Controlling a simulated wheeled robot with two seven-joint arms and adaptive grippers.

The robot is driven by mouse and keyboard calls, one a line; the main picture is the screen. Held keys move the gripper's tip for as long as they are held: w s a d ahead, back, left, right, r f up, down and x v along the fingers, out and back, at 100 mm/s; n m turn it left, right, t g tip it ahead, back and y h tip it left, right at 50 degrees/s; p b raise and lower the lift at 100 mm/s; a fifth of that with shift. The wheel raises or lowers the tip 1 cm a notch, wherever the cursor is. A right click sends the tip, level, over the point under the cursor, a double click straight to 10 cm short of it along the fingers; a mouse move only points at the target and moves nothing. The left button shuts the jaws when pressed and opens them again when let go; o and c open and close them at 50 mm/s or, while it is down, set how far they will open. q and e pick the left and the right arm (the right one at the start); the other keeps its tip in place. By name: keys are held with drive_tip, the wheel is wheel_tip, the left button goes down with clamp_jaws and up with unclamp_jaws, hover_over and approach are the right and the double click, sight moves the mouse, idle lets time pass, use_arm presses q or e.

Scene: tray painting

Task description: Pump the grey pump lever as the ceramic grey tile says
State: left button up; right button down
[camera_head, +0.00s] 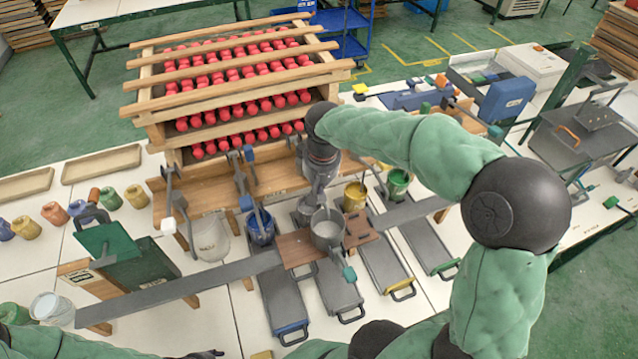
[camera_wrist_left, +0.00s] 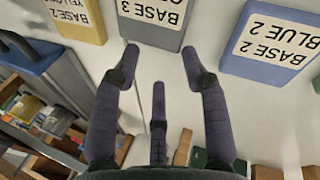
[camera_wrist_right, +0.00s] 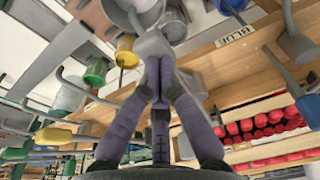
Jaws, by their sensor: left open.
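The grey tile (camera_wrist_left: 154,38) lies at the top of the left wrist view. Its upside-down label reads "BASE 3"; the second line is cut off by the frame edge. My left gripper (camera_wrist_left: 158,62) is open and empty, its fingers spread below the tile. My right gripper (camera_head: 315,188) is in front of the red-bottle rack, above a grey pot (camera_head: 327,232) on a wooden block. In the right wrist view its fingers are drawn together at the grey pump lever's end (camera_wrist_right: 153,44) and seem shut on it. The fingers and wrist hide much of the lever.
A yellow tile (camera_wrist_left: 90,32) and a blue tile (camera_wrist_left: 262,70) flank the grey one. A blue pot (camera_head: 260,228) and a yellow pot (camera_head: 355,196) are close by. A long grey rail (camera_head: 190,286) crosses the table.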

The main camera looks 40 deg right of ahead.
use_arm(q)
drive_tip(key=shift+f+b, duration=1.15)
drive_tip(key=shift+f, duration=0.1)
use_arm(e)
drive_tip(key=shift+s+f, duration=0.15)
drive_tip(key=shift+f, duration=1.6)
use_arm(q)
drive_tip(key=shift+o, duration=0.3)
drive_tip(key=shift+r, duration=0.1)
use_arm(e)
drive_tip(key=shift+r, duration=0.2)
use_arm(q)
drive_tip(key=shift+r+p, duration=0.25)
drive_tip(key=shift+p, duration=0.2)
drive_tip(key=shift+c, duration=0.3)
use_arm(e)
drive_tip(key=shift+r, duration=0.35)
use_arm(q)
wheel_tip(320, 180, up, 8)
drive_tip(key=p, duration=0.7)
drive_tip(key=shift+f, duration=0.2)
use_arm(e)
wheel_tip(320, 180, up, 10)
drive_tip(key=shift+r, duration=0.2)
use_arm(q)
drive_tip(key=shift+f, duration=0.1)
use_arm(e)
drive_tip(key=shift+f, duration=0.15)
